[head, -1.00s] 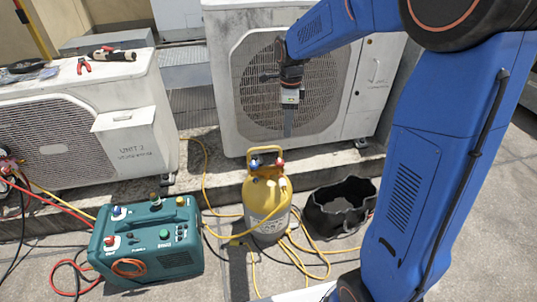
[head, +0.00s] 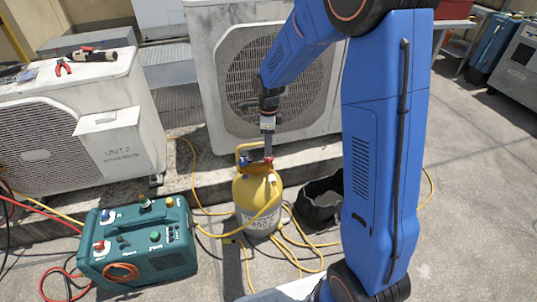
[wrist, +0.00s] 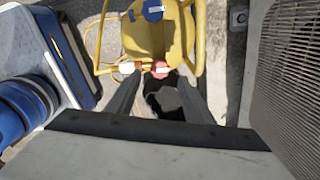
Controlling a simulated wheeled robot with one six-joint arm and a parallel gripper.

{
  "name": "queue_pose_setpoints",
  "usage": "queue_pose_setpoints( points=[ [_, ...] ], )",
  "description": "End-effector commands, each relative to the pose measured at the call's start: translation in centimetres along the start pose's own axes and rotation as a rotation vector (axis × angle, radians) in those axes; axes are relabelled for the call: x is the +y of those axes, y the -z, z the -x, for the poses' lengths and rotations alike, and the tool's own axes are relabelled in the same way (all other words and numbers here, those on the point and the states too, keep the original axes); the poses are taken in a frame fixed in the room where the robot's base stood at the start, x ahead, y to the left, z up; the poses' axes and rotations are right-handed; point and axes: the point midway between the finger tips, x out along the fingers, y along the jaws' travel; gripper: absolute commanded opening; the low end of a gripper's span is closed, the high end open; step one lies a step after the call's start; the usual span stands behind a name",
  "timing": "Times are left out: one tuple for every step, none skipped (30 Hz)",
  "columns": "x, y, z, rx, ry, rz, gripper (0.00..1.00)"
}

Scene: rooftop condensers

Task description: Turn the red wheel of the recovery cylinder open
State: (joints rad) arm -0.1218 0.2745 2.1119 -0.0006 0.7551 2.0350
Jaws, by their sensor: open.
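The yellow recovery cylinder (head: 258,195) stands upright on the ground below the condensers, with a yellow handle frame at its top. Its red wheel (head: 269,160) is at the top right and a blue wheel (head: 245,159) is to its left. In the wrist view the red wheel (wrist: 160,69) lies just beyond the fingertips, roughly between them, and the blue wheel (wrist: 153,11) is farther off. My gripper (head: 268,153) points down at the red wheel; its fingers (wrist: 158,80) are apart and hold nothing. I cannot tell whether they touch the wheel.
A teal recovery machine (head: 138,245) stands left of the cylinder. A black open bag (head: 318,205) is to its right. Yellow hoses (head: 297,258) lie around the cylinder's foot. A condenser (head: 205,80) stands behind on a concrete ledge. Bare floor (head: 470,210) is open at right.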

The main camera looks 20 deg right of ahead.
Motion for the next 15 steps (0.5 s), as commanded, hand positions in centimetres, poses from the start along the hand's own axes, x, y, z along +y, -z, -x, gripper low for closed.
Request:
queue_pose_setpoints(
  points=[
    [0.0, 0.0, -1.0, 0.002, -0.003, 0.000, 0.47],
    [0.1, 0.0, -1.5, 0.002, -0.004, 0.000, 0.47],
    [0.1, 0.0, -2.1, 0.001, -0.003, 0.000, 0.47],
    [0.1, 0.0, -2.6, 0.001, -0.003, 0.000, 0.47],
    [0.1, 0.0, -3.0, 0.002, -0.003, 0.000, 0.47],
    [0.0, 0.0, -3.5, 0.001, -0.002, 0.000, 0.47],
    [0.0, 0.0, -3.8, 0.001, -0.002, 0.000, 0.47],
    [0.0, 0.0, -4.1, 0.001, -0.002, 0.000, 0.47],
    [0.0, 0.0, -4.5, 0.001, -0.001, 0.000, 0.47],
    [0.0, 0.0, -4.8, 0.001, -0.001, 0.000, 0.47],
    [0.0, 0.0, -5.0, 0.001, -0.001, 0.000, 0.47],
    [0.0, 0.0, -5.2, 0.001, -0.001, 0.000, 0.47],
    [0.0, 0.0, -5.3, 0.001, -0.001, 0.000, 0.47],
    [0.0, 0.0, -5.4, 0.001, -0.001, 0.000, 0.47],
    [0.0, 0.0, -5.5, 0.001, -0.001, 0.000, 0.47]
  ],
)
